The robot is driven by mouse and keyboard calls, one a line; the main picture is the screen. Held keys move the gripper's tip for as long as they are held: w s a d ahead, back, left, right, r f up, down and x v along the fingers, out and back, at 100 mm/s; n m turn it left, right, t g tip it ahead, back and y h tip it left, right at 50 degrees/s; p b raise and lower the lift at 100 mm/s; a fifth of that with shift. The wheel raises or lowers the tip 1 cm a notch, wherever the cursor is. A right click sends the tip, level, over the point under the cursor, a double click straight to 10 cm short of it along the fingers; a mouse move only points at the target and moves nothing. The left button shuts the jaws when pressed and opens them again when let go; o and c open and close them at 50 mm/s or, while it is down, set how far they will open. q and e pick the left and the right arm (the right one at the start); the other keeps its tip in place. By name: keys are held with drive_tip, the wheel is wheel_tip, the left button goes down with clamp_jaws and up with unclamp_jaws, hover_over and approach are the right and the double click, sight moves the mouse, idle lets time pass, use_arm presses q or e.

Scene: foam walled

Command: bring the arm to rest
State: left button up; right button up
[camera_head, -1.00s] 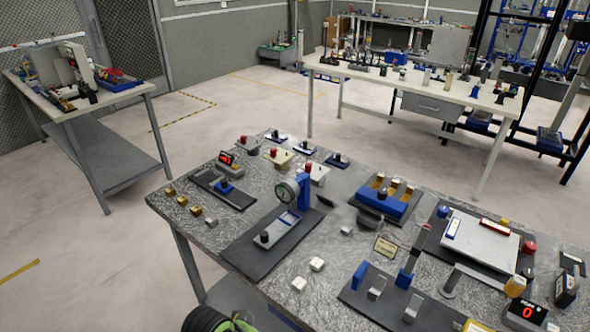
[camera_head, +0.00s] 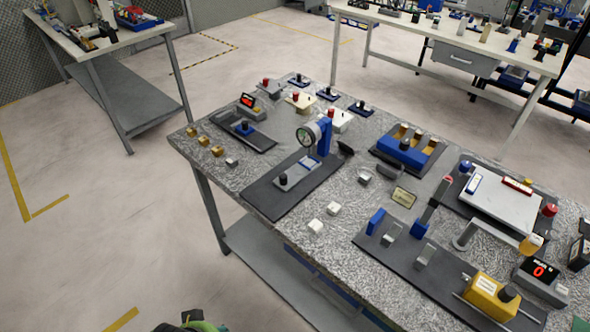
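Neither of my grippers shows in the head view, and no arm can be made out clearly. A small dark and green shape is cut off at the bottom edge; I cannot tell what it is. The workbench (camera_head: 268,204) with a speckled grey top fills the middle and right. On it stands a dial gauge (camera_head: 307,136) on a blue post over a dark base plate. Nothing on the bench is seen in a gripper's hold.
A blue block with orange pegs (camera_head: 404,150), a white panel (camera_head: 499,199), a yellow block (camera_head: 490,297) and two white cubes (camera_head: 316,226) crowd the bench. A side table (camera_head: 119,42) stands at left, a long table (camera_head: 480,45) behind. Floor at left is clear.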

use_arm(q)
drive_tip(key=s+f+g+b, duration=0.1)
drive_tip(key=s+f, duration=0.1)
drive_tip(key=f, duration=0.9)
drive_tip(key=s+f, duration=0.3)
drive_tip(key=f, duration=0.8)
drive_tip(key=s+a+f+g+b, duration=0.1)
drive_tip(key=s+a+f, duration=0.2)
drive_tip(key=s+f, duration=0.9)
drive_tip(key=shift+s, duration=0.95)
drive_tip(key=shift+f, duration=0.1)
